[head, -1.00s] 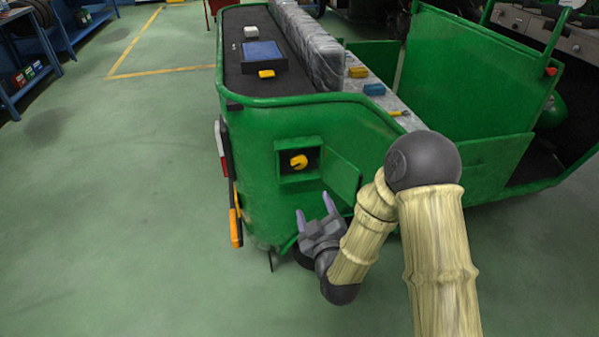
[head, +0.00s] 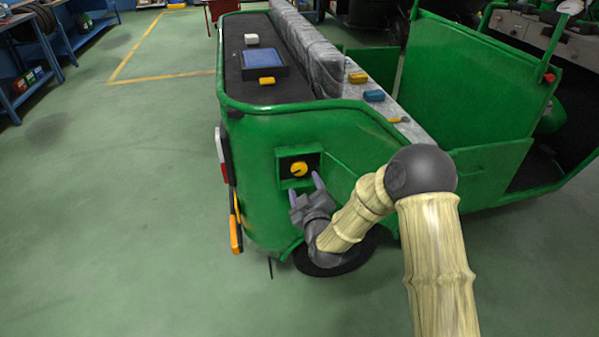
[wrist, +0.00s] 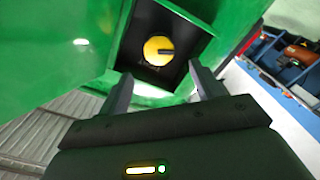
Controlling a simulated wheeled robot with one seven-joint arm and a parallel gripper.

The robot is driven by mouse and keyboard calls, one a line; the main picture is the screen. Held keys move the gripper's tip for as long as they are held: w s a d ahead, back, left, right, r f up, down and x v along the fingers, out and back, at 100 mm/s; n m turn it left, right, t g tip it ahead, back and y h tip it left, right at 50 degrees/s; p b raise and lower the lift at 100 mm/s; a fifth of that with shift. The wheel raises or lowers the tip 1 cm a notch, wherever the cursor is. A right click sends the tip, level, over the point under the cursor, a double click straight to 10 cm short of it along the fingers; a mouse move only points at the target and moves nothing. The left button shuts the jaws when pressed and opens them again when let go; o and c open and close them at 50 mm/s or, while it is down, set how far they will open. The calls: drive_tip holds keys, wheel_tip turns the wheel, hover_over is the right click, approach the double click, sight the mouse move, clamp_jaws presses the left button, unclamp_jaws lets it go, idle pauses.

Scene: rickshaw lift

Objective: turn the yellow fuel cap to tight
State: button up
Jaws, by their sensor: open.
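The yellow fuel cap (head: 299,169) sits inside a square recess (head: 284,183) in the green side of the rickshaw. In the wrist view the cap (wrist: 158,50) is a round yellow disc with a dark slot or mark on its right side. My gripper (head: 306,186) is open and empty, just below and in front of the recess. In the wrist view its two fingers (wrist: 160,85) point toward the recess, one on each side below the cap, not touching it.
The rickshaw's rear deck (head: 240,90) carries a blue tray (head: 264,60), a yellow block (head: 267,81) and a white block (head: 251,39). A seat ledge holds a blue block (head: 374,96). A wheel (head: 330,265) is below my gripper. The floor to the left is clear.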

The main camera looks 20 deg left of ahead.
sight(299, 170)
drive_tip(key=x, duration=0.7)
drive_tip(key=shift+w, duration=0.1)
drive_tip(key=c, duration=1)
